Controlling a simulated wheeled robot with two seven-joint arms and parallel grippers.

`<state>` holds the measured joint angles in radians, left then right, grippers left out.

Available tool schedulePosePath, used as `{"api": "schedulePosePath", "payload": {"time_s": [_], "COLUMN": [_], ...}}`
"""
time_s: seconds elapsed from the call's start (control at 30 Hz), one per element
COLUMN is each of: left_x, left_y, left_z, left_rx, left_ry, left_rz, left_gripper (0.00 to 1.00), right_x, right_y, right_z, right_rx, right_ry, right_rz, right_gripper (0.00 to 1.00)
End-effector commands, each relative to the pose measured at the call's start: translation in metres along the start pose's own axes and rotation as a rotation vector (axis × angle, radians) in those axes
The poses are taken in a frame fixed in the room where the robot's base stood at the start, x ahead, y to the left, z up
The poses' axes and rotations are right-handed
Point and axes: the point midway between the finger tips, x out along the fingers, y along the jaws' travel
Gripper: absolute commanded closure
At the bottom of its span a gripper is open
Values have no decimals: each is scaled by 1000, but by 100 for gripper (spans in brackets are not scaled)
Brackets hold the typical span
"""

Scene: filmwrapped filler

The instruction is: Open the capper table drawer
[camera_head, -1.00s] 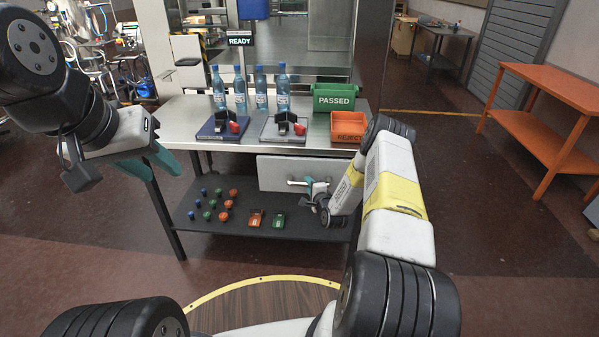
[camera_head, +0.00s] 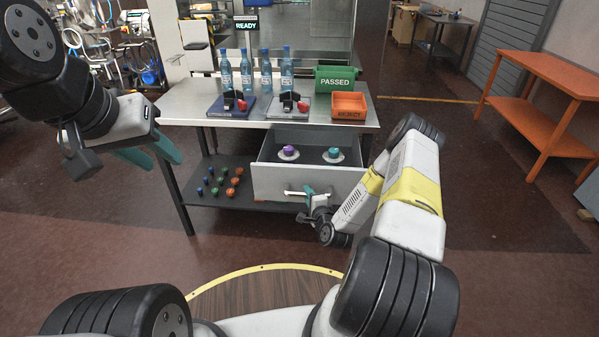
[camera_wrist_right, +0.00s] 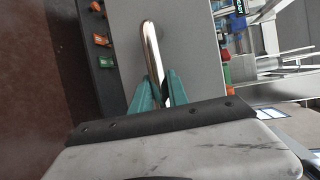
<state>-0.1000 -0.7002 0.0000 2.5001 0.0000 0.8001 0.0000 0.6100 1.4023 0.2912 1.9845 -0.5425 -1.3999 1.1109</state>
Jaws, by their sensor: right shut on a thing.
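The capper table drawer (camera_head: 275,183) is pulled out from under the steel table (camera_head: 190,108). Inside it a purple piece (camera_head: 289,150) and a teal piece (camera_head: 333,153) stand on pale round bases. Its bar handle (camera_head: 296,193) is on the light grey front. My right gripper (camera_head: 309,194) is shut on the handle; in the right wrist view its teal fingers (camera_wrist_right: 160,92) are on both sides of the metal bar (camera_wrist_right: 150,45). My left gripper (camera_head: 155,154) is in the air left of the table, its teal fingers apart and empty.
Several bottles (camera_head: 247,72), a green PASSED bin (camera_head: 336,80), an orange REJECT bin (camera_head: 349,105) and two small stations stand on the tabletop. The lower shelf (camera_head: 200,168) holds small coloured parts. An orange table (camera_head: 545,95) stands at the right. Floor in front is clear.

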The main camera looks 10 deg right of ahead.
Motion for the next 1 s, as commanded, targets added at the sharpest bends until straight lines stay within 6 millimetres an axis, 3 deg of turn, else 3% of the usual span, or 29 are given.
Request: {"api": "schedulePosePath", "payload": {"time_s": [0.1, 0.33, 0.87, 0.9, 1.0], "left_x": [0, 0, 0, 0, 0], "left_y": [0, 0, 0, 0, 0], "left_z": [0, 0, 0, 0, 0], "left_rx": [0, 0, 0, 0, 0], "left_ry": [0, 0, 0, 0, 0], "left_rz": [0, 0, 0, 0, 0], "left_gripper": [64, 64, 64, 64, 64], "right_x": [-18, -40, -46, -46, -46], "right_y": [6, 10, 11, 11, 11], "right_z": [6, 15, 18, 18, 18], "right_rx": [3, 0, -1, -1, -1], "right_ry": [2, 2, 4, 3, 3], "right_rz": [4, 2, 0, 0, 0], "right_gripper": [100, 100, 100, 72, 59]}}
